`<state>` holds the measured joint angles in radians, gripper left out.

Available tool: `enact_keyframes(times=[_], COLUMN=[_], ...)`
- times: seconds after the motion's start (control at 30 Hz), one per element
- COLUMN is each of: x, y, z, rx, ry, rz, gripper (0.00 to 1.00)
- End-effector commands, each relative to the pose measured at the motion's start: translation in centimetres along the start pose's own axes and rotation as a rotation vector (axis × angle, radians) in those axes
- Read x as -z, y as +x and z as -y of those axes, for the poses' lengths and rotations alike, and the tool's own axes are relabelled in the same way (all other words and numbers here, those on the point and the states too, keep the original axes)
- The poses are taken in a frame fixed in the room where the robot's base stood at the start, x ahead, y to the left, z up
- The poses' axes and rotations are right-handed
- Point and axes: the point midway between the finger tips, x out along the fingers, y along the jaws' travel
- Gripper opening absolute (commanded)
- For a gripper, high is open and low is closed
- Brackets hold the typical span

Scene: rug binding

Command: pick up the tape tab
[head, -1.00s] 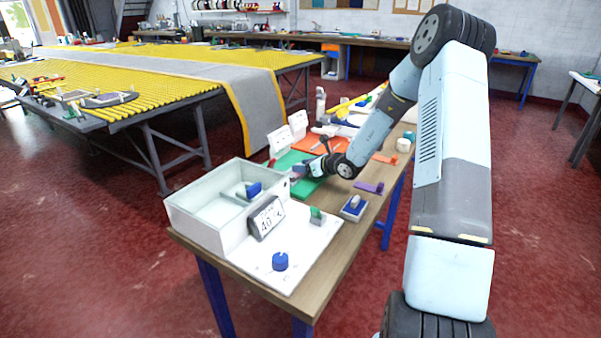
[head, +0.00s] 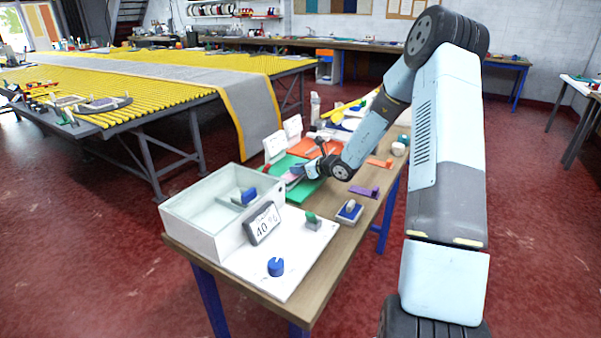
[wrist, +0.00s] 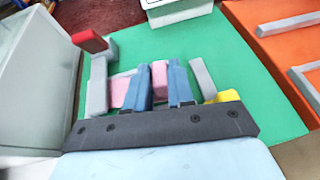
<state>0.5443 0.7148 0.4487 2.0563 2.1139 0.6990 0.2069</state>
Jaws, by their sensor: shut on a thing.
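My gripper (wrist: 159,66) is low over the green mat (wrist: 275,105), its two blue fingers close together. A pink piece, seemingly the tape tab (wrist: 158,80), shows between the fingers, and they are shut on it. More pink shows left of the left finger. Grey bars stand on both sides of the fingers, and the left one (wrist: 97,85) has a red-topped arm. In the head view my gripper (head: 300,172) is at the green mat (head: 290,190), with a small pinkish patch beside it. The fingers hide part of the pink piece.
A yellow piece (wrist: 228,96) lies right of the fingers. An orange tray (wrist: 275,45) with grey bars lies further right. A clear-walled box (head: 185,212) and a 40-degree display (head: 262,223) stand near the front of the bench. A purple piece (head: 363,191) lies on the wood.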

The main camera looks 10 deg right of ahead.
Motion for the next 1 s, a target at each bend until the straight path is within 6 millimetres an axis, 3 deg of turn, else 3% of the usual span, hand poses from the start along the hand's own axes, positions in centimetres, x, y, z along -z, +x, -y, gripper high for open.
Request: enact_keyframes(times=[0.13, 0.43, 0.7, 1.0], x=[-2.2, -6.2, -6.4, -6.6], y=[-0.9, -7.4, -12.5, -15.2], z=[0.0, 3.0, 6.1, 7.5], rx=[0.002, 0.005, 0.004, 0.0], ry=[-0.005, -0.005, -0.001, -0.001], rz=[0.001, 0.001, 0.0, 0.0], gripper=[0.0, 0.0, 0.0, 0.0])
